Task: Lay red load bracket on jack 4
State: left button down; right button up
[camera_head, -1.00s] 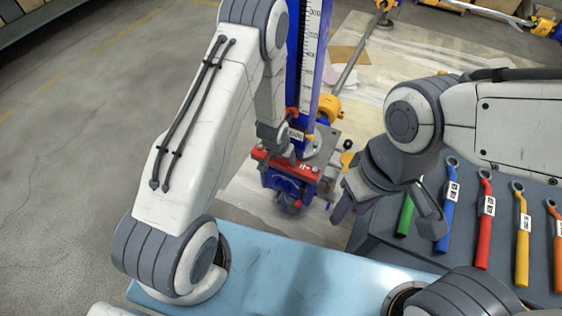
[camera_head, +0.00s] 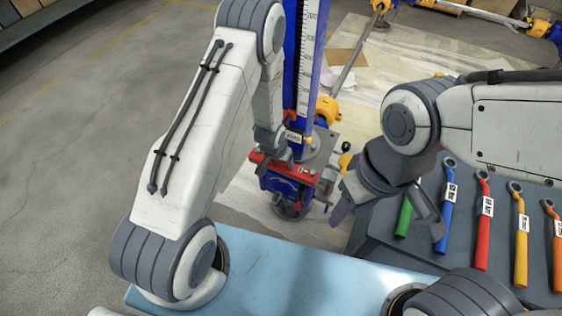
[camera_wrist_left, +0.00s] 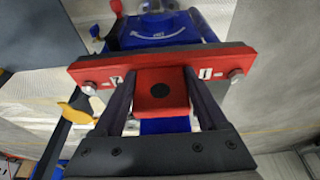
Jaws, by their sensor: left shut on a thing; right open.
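My left gripper (camera_wrist_left: 162,98) is shut on the red load bracket (camera_wrist_left: 215,62), its two fingers on either side of the bracket's central block. The bracket is a red bar with a bolt at each end and white marks on its face. In the head view the bracket (camera_head: 298,173) is at the blue jack (camera_head: 288,196), in front of the scaled column (camera_head: 307,75). The jack's blue body also shows just beyond the bar in the left wrist view (camera_wrist_left: 165,32). I cannot tell whether bracket and jack touch. The jack's number is not readable. My right gripper (camera_head: 388,207) is open and empty.
Several coloured wrenches (camera_head: 484,220) lie on a dark bench at the right. A yellow knob (camera_head: 345,162) and a yellow fitting (camera_head: 327,108) are close to the jack. Open floor (camera_head: 80,140) lies at the left.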

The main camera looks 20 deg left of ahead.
pick_arm(q)
jog(key=shift+b+x, duration=0.7)
jog(key=shift+x, duration=0.25)
jog(key=shift+c, duration=0.5)
grip_release()
jog(key=shift+s, duration=0.2)
jog(key=shift+o, duration=0.5)
jog(key=shift+s+f, duration=0.15)
jog(key=p+v, duration=0.2)
jog(key=v, duration=0.8)
jog(key=shift+r, duration=0.35)
jog(key=shift+a, duration=0.1)
